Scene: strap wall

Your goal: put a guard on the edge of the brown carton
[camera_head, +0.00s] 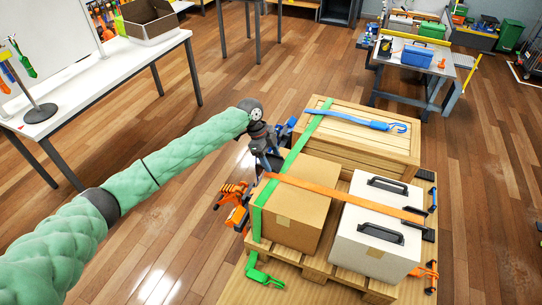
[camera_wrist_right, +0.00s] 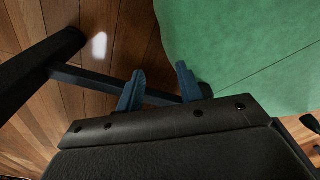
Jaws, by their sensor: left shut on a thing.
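The brown carton (camera_head: 297,217) sits at the front left of the pallet load. A green strap (camera_head: 297,150) runs along its left side, and an orange strap (camera_head: 345,191) crosses its top near the back edge. My left gripper (camera_head: 268,163) is at the carton's back left, close to where the straps meet. It is shut on a small dark thing, probably an edge guard, largely hidden by the gripper. My right gripper (camera_wrist_right: 160,88) shows only in the right wrist view, with its two blue fingers apart and nothing between them.
A wooden crate (camera_head: 370,147) with a blue strap (camera_head: 345,116) stands behind. A white case (camera_head: 372,245) with black handles stands right of the carton. An orange ratchet (camera_head: 232,195) hangs at left; a green one (camera_head: 264,277) lies in front. The floor left of the pallet is clear.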

